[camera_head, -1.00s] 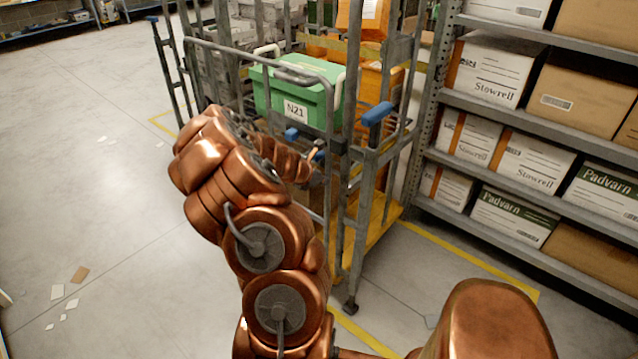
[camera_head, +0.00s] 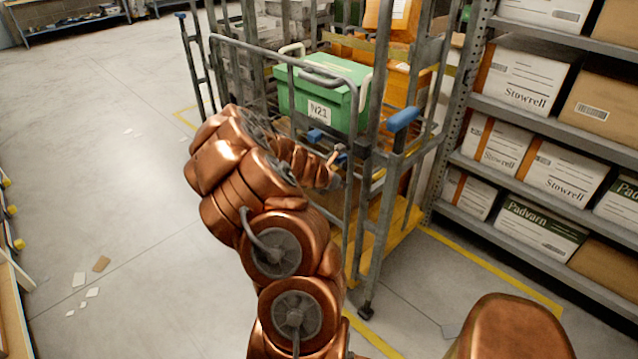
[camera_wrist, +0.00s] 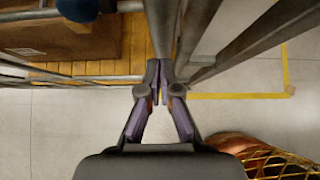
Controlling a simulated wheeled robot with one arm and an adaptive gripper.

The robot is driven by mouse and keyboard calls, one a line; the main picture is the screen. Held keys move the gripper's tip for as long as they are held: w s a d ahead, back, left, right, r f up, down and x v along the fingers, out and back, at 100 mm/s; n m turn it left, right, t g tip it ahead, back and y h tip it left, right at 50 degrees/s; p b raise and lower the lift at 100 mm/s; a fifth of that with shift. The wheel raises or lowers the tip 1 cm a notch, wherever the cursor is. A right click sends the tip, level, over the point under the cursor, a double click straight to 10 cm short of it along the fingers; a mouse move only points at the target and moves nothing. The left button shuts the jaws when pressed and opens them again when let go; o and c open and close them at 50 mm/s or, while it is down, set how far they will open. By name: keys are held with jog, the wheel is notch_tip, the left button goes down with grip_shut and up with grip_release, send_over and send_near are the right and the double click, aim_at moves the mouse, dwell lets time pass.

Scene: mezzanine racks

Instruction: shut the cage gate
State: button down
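The cage gate (camera_head: 283,54) is a grey tubular frame with a rounded top rail on the near side of the roll cage. Its right upright stands close beside the cage's corner post (camera_head: 386,185), which carries a blue cap. I cannot tell whether the gate's left end meets the cage. My gripper (camera_head: 335,158) is low at the gate's right part, partly hidden by my arm. In the wrist view my gripper's fingers (camera_wrist: 160,78) are closed together on a grey upright bar of the gate (camera_wrist: 162,28).
A green crate (camera_head: 328,92) marked N21 and orange boxes are inside the cage, above its yellow-orange base (camera_head: 398,232). Shelves with boxes (camera_head: 568,106) stand close at right. The floor at left (camera_head: 110,170) is mostly clear, with small scraps (camera_head: 101,264).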

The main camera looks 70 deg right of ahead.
jog(key=a+f+v, duration=0.1)
jog(key=v, duration=1.2)
jog(key=shift+w+f, duration=0.2)
jog(key=shift+f, duration=0.05)
jog(key=shift+a, duration=0.15)
